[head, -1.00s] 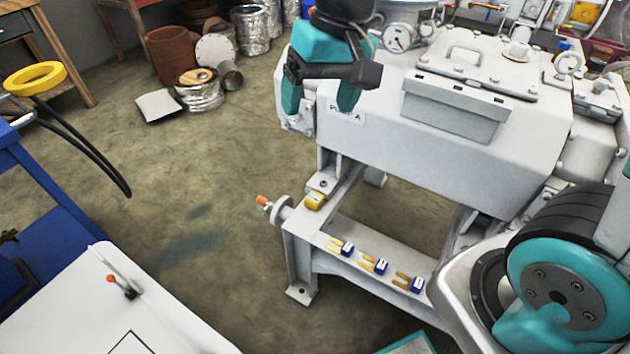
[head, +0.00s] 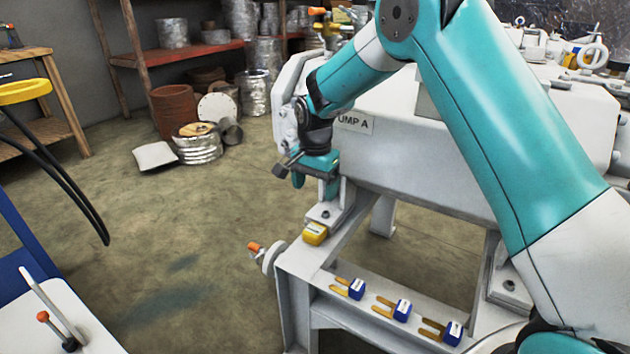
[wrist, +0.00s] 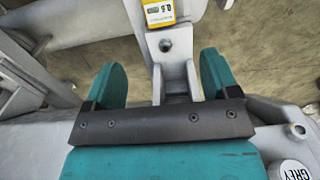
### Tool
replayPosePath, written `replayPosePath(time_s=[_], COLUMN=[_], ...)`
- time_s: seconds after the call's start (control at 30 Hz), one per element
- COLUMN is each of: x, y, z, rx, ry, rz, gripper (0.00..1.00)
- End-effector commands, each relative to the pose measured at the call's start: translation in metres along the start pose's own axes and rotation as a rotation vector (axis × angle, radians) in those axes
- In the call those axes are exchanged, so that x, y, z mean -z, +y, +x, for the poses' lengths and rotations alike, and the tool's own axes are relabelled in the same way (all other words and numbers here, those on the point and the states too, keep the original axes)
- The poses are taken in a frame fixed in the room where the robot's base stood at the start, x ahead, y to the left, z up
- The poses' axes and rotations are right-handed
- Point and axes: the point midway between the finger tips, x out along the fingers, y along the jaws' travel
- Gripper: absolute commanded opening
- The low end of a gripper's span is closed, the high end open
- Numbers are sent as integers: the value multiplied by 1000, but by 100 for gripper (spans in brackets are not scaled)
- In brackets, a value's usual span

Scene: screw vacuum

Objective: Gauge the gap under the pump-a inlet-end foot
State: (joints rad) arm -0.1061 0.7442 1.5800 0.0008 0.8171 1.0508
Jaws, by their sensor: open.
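The pump A body (head: 430,150) is a white casing with a "PUMP A" label on a grey steel frame. Its foot at this end (head: 328,212) is a small bracket with a bolt, resting on the frame. A yellow gauge (head: 315,233) lies on the frame right by the foot; in the wrist view its display (wrist: 160,12) seems to read 0.6. My gripper (head: 314,182) is open and empty, above the foot and beside the casing. In the wrist view the foot and its bolt (wrist: 165,46) show between and beyond my fingers. The gap under the foot cannot be made out.
Three blue-handled pieces with forked yellow prongs (head: 355,288) lie along the frame's crossbar. An orange-tipped screw (head: 254,247) sticks out at the frame's left corner. A white surface with an orange-knobbed lever (head: 43,317) is at lower left. The floor between is clear.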

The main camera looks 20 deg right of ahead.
Motion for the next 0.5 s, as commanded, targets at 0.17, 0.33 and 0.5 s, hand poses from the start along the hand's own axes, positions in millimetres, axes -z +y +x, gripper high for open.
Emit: replayPosePath(time_s=[0.17,0.33,0.5], x=[-1,-1,-1], y=[1,1,1], z=[44,80,111], rx=[-4,-2,-2], ry=[-3,-2,-2], rz=[-2,-2,-2], gripper=[81,81,81])
